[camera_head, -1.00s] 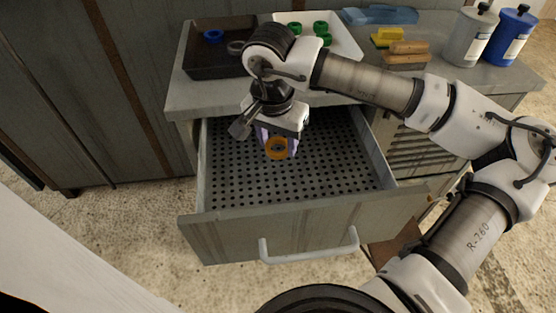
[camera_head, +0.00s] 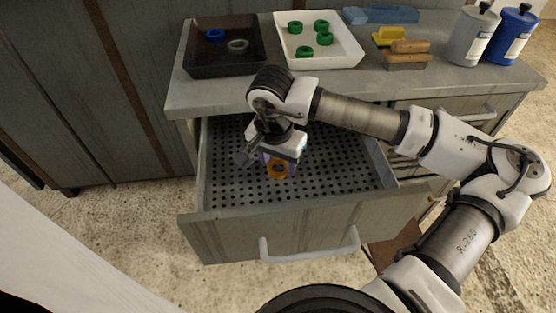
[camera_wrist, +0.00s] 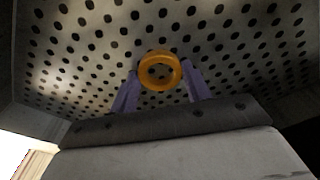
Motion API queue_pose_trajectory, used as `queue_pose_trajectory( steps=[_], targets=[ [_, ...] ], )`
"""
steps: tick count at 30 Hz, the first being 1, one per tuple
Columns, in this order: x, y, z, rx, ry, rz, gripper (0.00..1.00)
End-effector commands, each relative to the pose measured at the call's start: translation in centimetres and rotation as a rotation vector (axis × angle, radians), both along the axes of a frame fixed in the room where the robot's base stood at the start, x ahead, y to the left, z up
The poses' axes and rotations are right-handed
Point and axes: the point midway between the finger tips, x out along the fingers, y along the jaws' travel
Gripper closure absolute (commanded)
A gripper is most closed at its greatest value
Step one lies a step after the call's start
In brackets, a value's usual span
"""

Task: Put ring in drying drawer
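An orange ring (camera_head: 278,169) is held between the purple fingers of my gripper (camera_head: 278,164), inside the open drying drawer (camera_head: 335,165). In the wrist view the ring (camera_wrist: 146,72) sits between the two fingertips (camera_wrist: 160,74), which touch its sides. Behind it is the drawer's perforated floor (camera_wrist: 235,50). The ring is low in the drawer, left of its middle; I cannot tell whether it touches the floor. The drawer is pulled out, and no other ring shows in it.
On the counter (camera_head: 440,83), a black tray (camera_head: 225,66) holds a blue and a grey ring. A white tray (camera_head: 345,58) holds several green rings. Brushes (camera_head: 408,52) and two bottles stand to the right. The drawer's front wall (camera_head: 225,238) and sides surround my gripper.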

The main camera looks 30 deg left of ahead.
Motion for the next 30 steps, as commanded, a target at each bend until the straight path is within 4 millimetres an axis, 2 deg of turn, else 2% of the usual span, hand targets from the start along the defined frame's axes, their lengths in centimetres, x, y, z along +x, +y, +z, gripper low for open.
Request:
queue_pose_trajectory(
  steps=[1, 5, 17, 20, 30],
  targets=[
    [0.0, 0.0, 0.0, 0.0, 0.0, 0.0, 0.47],
    [0.0, 0.0, 0.0, 0.0, 0.0, 0.0, 0.3],
    [0.0, 0.0, 0.6, 0.0, 0.001, 0.0, 0.3],
    [-0.1, 0.0, 1.9, 0.0, -0.004, 0.0, 0.3],
    [-1.0, 0.0, 9.2, 0.001, -0.003, -0.001, 0.3]
  ],
)
